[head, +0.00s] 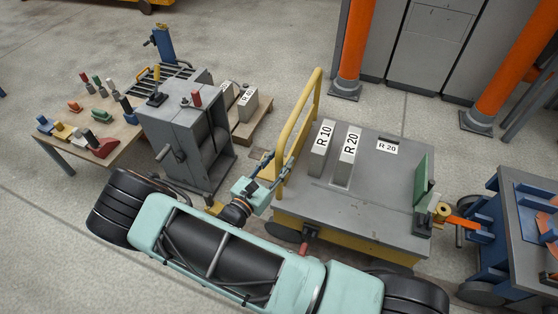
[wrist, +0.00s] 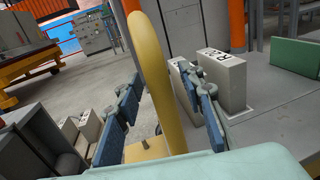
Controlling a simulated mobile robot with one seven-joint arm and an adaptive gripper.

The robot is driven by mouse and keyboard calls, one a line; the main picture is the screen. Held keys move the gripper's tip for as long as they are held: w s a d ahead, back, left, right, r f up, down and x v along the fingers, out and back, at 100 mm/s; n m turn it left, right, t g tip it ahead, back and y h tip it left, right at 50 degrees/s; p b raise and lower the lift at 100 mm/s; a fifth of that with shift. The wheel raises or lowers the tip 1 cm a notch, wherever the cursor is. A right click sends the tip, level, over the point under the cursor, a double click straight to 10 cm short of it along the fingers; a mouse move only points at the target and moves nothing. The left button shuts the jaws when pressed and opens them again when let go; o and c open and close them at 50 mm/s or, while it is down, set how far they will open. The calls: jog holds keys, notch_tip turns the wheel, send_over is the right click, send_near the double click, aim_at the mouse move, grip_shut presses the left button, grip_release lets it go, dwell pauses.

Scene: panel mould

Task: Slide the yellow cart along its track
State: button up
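The yellow cart (head: 350,243) stands right of centre in the head view, with a grey deck and a yellow base. Its yellow handle (head: 299,118) rises at the deck's left end. My gripper (head: 272,180) is at the lower part of this handle. In the wrist view, the handle (wrist: 150,75) stands upright between the two blue-padded fingers of my gripper (wrist: 165,100). The fingers are spread, with a gap visible on the left side of the bar; contact on the right is unclear. The track is not clearly visible.
Labelled grey blocks R 10 (head: 321,150) and R 20 (head: 346,158) stand on the deck, with a green plate (head: 420,180) at its right. A grey machine (head: 185,135) and wooden table (head: 85,150) are left. A blue-framed cart (head: 510,235) stands right. Orange posts (head: 355,45) rise behind.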

jog(key=shift+s, duration=0.1)
jog(key=v, duration=1.2)
dwell(0.4)
